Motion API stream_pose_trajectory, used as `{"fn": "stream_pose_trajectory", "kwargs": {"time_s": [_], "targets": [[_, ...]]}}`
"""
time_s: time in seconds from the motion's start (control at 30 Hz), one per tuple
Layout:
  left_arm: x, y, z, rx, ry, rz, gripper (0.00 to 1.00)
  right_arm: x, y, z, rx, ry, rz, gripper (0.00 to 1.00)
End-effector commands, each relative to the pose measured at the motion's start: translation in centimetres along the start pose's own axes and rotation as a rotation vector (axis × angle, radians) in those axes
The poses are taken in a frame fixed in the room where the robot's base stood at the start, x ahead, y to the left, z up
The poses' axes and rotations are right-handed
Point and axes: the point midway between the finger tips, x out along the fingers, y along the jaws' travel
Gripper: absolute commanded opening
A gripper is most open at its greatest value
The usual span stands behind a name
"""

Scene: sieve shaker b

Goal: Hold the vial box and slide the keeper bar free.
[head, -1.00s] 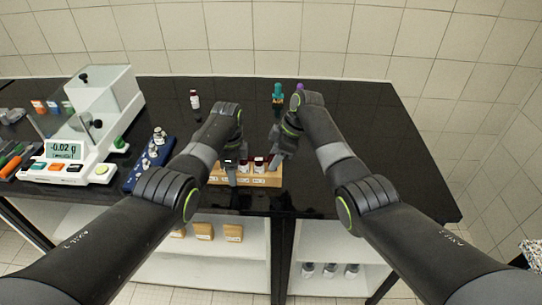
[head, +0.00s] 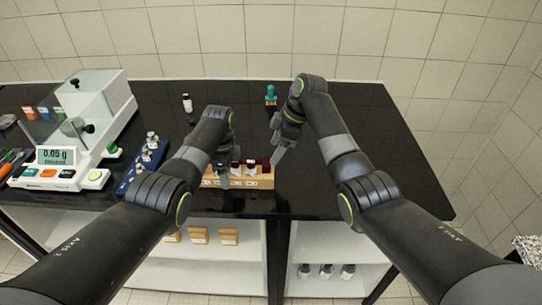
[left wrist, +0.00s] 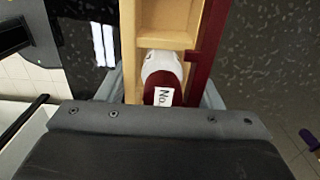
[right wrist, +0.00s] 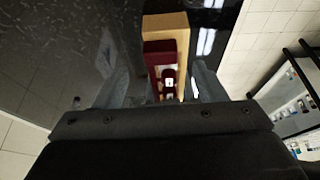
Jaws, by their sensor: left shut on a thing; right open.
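The wooden vial box (head: 262,184) stands near the bench's front edge, holding vials with dark red caps. My left gripper (head: 224,176) is shut on it toward its left end. In the left wrist view a vial with a white label (left wrist: 162,85) sits in a compartment of the box (left wrist: 166,20). The dark red keeper bar (left wrist: 206,45) runs along the box's side there. In the right wrist view the bar's dark red end (right wrist: 158,60) shows by the box (right wrist: 166,24). My right gripper (head: 277,155) is open, above the box's right end; contact with the bar cannot be told.
The dark bench (head: 370,160) is clear on the right.

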Motion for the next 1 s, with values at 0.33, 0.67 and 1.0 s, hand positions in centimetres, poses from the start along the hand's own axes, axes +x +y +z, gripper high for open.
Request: {"fn": "stream_pose_trajectory", "kwargs": {"time_s": [0.33, 0.67, 1.0], "targets": [[0.1, 0.1, -0.1, 0.001, 0.0, 0.002, 0.26, -6.1, 0.1, 0.0, -0.001, -0.002, 0.001, 0.65], [0.1, 0.1, -0.1, 0.001, 0.001, 0.002, 0.26, -6.9, 0.0, 0.0, 0.0, -0.002, -0.001, 0.65], [0.1, 0.1, -0.1, 0.001, 0.001, 0.001, 0.62, -6.9, 0.0, 0.0, 0.0, -0.001, -0.001, 0.65]]}}
